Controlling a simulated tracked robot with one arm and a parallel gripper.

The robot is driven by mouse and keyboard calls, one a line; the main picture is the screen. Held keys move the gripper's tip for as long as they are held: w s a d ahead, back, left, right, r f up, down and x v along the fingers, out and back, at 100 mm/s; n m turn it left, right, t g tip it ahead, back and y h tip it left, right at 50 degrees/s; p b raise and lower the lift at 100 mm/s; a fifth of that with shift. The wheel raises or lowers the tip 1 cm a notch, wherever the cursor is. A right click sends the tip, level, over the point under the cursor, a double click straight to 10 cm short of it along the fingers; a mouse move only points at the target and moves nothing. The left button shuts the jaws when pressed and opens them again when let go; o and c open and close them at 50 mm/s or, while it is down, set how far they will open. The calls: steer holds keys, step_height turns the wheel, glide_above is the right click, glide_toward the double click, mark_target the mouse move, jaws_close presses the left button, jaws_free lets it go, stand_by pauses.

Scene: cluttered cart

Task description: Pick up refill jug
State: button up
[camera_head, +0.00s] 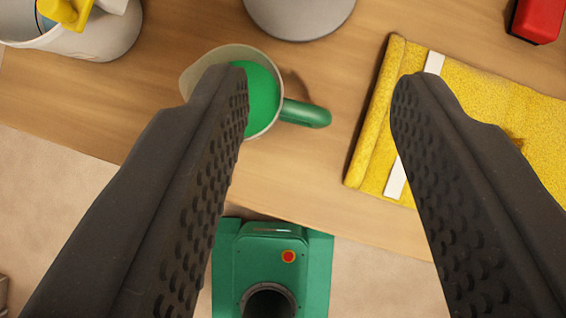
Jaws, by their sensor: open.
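The refill jug (263,97) stands on the wooden cart top in the upper middle. It has a pale grey rim with a spout at the left, green inside, and a green handle (306,114) pointing right. My gripper (320,88) is open and empty, with its two dark, studded fingers wide apart. The left fingertip overlaps the left part of the jug in the picture and hides some of it. The handle shows in the gap between the fingers. I cannot tell the height of the fingers above the jug.
A folded yellow cloth (480,110) with a white band lies at the right. A white bucket (95,35) with yellow items is at the top left. A grey round container (298,14) is at the top, and a red object (540,18) at the top right. The cart's edge runs below the jug.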

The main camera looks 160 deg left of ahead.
mark_target(322, 125)
steer(key=s+d+f+g+p, duration=0.25)
steer(key=f+p, duration=0.35)
steer(key=f, duration=0.3)
steer(key=shift+g, duration=0.45)
steer(key=x, duration=0.8)
steer(key=b+x, duration=0.1)
steer(key=x, duration=0.4)
steer(key=shift+s+a+f, duration=0.15)
steer(key=shift+s+a, duration=0.1)
steer(key=shift+s, duration=0.05)
steer(key=shift+c, duration=0.3)
jaws_close()
